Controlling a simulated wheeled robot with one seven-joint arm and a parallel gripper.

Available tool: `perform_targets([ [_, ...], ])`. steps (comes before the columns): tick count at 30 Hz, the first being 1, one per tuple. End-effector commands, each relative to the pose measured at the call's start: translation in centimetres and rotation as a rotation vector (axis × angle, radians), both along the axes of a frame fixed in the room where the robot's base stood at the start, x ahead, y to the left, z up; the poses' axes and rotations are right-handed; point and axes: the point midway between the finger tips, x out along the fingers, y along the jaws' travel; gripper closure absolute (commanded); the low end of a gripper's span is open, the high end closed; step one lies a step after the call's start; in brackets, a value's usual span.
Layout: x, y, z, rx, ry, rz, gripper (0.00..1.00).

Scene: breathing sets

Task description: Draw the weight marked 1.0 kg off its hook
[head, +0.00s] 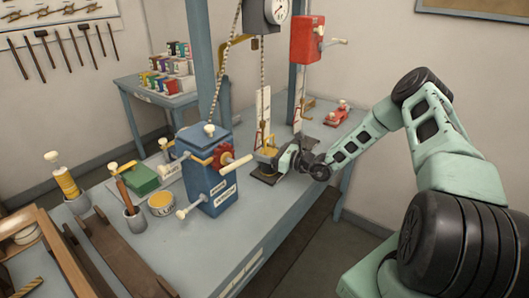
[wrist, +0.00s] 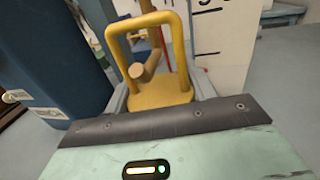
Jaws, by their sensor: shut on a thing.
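A yellow piece with an upright loop handle (wrist: 110,55), which I take to be the weight, fills the middle of the wrist view. A tan wooden peg (wrist: 142,70) shows within the loop; I cannot tell whether they touch. My gripper (wrist: 160,92) is shut on the yellow piece, with a grey finger on each side of its base. No 1.0 kg mark is readable. In the head view my gripper (head: 279,158) is beside the yellow piece (head: 268,151), low at the white scale board (head: 263,110). The fingers are partly hidden there.
A blue box (head: 208,180) with a red hub and wooden handles stands close left on the bench (head: 235,228). A rope and a dial gauge (head: 276,11) hang above. A dark block (head: 263,177) sits just below the gripper. A red box (head: 306,40) is on the right post.

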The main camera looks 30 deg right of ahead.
Motion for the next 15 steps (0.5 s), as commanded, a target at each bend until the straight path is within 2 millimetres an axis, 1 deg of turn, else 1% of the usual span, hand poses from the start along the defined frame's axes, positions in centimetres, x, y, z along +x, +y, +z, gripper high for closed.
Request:
perform_targets([
  [1,0.0,0.0,0.3,0.001,-0.005,0.000,1.00],
  [15,-1.6,-0.7,0.3,0.002,-0.005,-0.001,1.00],
])
